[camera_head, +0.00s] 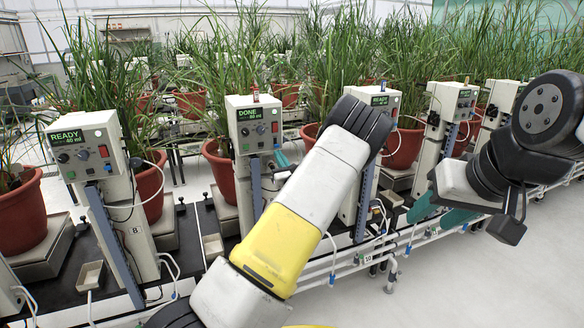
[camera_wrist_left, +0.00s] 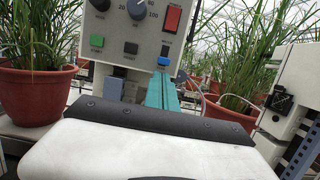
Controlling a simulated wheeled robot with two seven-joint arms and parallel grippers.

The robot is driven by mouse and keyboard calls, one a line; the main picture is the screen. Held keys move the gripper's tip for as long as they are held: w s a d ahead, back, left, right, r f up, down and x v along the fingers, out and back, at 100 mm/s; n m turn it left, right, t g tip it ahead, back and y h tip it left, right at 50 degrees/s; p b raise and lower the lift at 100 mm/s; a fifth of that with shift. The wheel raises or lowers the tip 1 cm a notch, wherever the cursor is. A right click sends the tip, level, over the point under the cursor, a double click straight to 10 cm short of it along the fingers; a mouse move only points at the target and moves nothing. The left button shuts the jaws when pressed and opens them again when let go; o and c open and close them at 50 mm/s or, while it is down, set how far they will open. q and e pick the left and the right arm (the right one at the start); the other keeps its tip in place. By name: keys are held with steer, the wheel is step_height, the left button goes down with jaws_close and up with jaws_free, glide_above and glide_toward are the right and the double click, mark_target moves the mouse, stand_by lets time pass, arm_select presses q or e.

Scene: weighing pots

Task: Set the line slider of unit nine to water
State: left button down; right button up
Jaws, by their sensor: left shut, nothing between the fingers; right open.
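Unit nine appears to be the white control box with a green DONE screen (camera_head: 253,122), between the unit marked 8 and the one marked 10. In the left wrist view its panel (camera_wrist_left: 128,45) shows a dial, a red switch, and a small slider with a blue knob (camera_wrist_left: 163,61) low on its slot. My right gripper (camera_head: 439,213) is open.
The READY unit (camera_head: 86,146) stands to the left, and several more units run to the right. Red pots (camera_head: 219,168) with tall grass stand behind. White pipes (camera_head: 330,272) and hoses run along the bench front. The floor at front right is clear.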

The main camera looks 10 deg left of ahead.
mark_target(277, 146)
arm_select(q)
steer(key=shift+r, duration=0.35)
steer(key=shift+r, duration=1.15)
steer(key=shift+a, duration=0.1)
